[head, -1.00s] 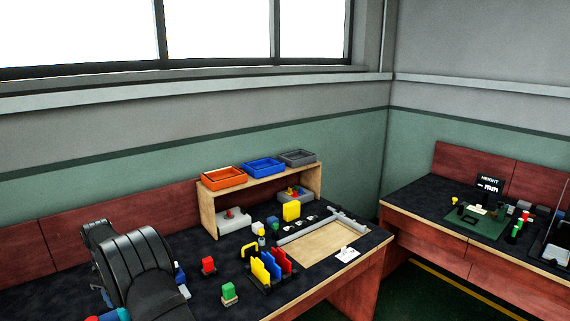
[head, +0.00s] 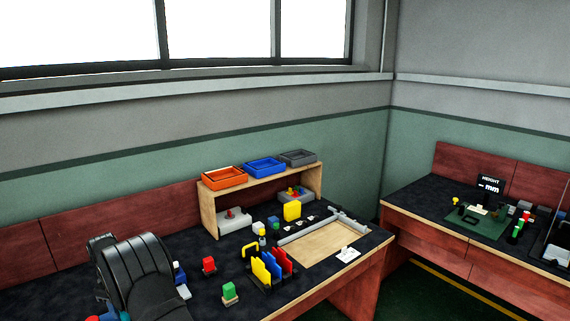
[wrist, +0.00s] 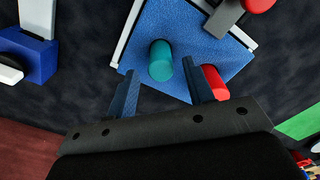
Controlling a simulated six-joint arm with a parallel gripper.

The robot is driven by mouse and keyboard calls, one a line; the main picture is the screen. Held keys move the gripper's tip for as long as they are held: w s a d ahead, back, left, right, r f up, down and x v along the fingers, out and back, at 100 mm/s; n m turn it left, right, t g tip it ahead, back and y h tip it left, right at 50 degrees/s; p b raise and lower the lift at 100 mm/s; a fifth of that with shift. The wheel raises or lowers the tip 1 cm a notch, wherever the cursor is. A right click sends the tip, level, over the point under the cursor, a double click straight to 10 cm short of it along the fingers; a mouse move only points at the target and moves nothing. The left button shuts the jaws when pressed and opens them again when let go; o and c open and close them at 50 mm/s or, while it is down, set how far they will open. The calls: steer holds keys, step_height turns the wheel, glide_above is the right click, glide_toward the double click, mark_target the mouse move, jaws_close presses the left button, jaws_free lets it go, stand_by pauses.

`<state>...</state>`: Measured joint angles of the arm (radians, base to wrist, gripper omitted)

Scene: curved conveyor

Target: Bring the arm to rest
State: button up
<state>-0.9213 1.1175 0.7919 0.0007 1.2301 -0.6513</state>
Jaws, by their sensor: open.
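My gripper (wrist: 161,68) shows in the wrist view with its two fingers apart and nothing held between them. A teal cylinder (wrist: 161,58) on a blue plate (wrist: 185,30) appears in the gap between the fingertips; I cannot tell how far below them it is. A red cylinder (wrist: 215,82) appears beside the right finger, partly hidden by it. In the head view the gripper cannot be made out.
Another red cylinder (wrist: 258,4) lies at the wrist view's top edge. A second bench (head: 420,212) stands at right.

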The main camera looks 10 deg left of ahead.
steer(key=w+d+r, duration=0.4)
steer(key=d+r, duration=0.3)
steer(key=d, duration=0.4)
steer(key=s+a+f, duration=0.1)
steer(key=s+a, duration=1.6)
steer(key=s, duration=0.2)
steer(key=s+a+f, duration=0.7)
steer(key=a, duration=0.1)
steer(key=shift+s+f+m, duration=0.15)
steer(key=shift+s+m, duration=0.15)
steer(key=shift+s, duration=0.1)
steer(key=shift+o, duration=0.2)
steer(key=o, duration=1.1)
steer(key=d+r+n+t, duration=0.1)
steer(key=d+r+n, duration=0.1)
steer(key=r, duration=0.7)
steer(key=shift+w+d, duration=0.3)
steer(key=shift+d, duration=0.5)
steer(key=d+r+n+t+y, duration=0.1)
steer(key=d+r+n+t, duration=0.4)
steer(key=d+r, duration=1.25)
steer(key=w+f+n+g, duration=0.1)
steer(key=w+f+n, duration=0.1)
steer(key=f, duration=0.7)
steer(key=shift+w+a+g, duration=0.3)
steer(key=shift+w+a, duration=0.05)
steer(key=shift+w, duration=0.3)
